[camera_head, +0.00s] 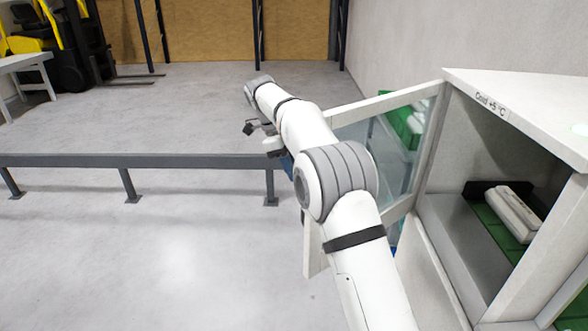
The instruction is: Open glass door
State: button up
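The glass door (385,102) has a white frame and a clear pane. It stands swung open to the left from the front of the white cabinet (520,92), which is marked "Cold +5 °C". My arm crosses in front of the door and hides much of its free edge; a lower piece of that edge shows below the arm. My gripper (256,130) is small and dark, left of the door's upper free corner. Its fingers are partly hidden, so I cannot tell whether they are open or touch the door. The handle is not visible.
Inside the cabinet, a pale egg carton (518,212) lies in a green tray (492,222). Another green tray (398,118) shows through the glass. A low grey rail (130,160) crosses the floor at left. Open floor lies before it, and a yellow forklift (62,45) stands behind.

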jog(key=shift+r, duration=0.15)
jog(key=shift+c, duration=1.4)
jog(key=shift+s+a+r+n+t+y, duration=0.15)
jog(key=shift+s+n+t+y, duration=0.2)
jog(key=shift+n, duration=0.45)
jog(key=shift+c, duration=0.8)
jog(key=s+n+t+y, duration=0.1)
jog(key=n, duration=0.1)
jog(key=s+r+n+t+b, duration=0.1)
jog(key=s+n, duration=0.1)
jog(key=n, duration=0.1)
jog(key=s+a+r+n+t+y, duration=0.1)
jog(key=s+n, duration=0.1)
jog(key=shift+s+n+y, duration=0.25)
jog(key=shift+n+y, duration=0.05)
jog(key=shift+y, duration=0.05)
grip_shut()
jog(key=s+d+n, duration=0.7)
jog(key=s+d, duration=0.9)
jog(key=d, duration=0.1)
jog(key=s+d+f+n, duration=0.2)
jog(key=s, duration=0.4)
jog(key=s+d+f+n+y+p, duration=0.1)
jog(key=s+d+f+n, duration=0.2)
jog(key=s, duration=0.4)
jog(key=shift+s+d, duration=0.15)
jog(key=shift+d, duration=0.05)
jog(key=shift+t, duration=0.25)
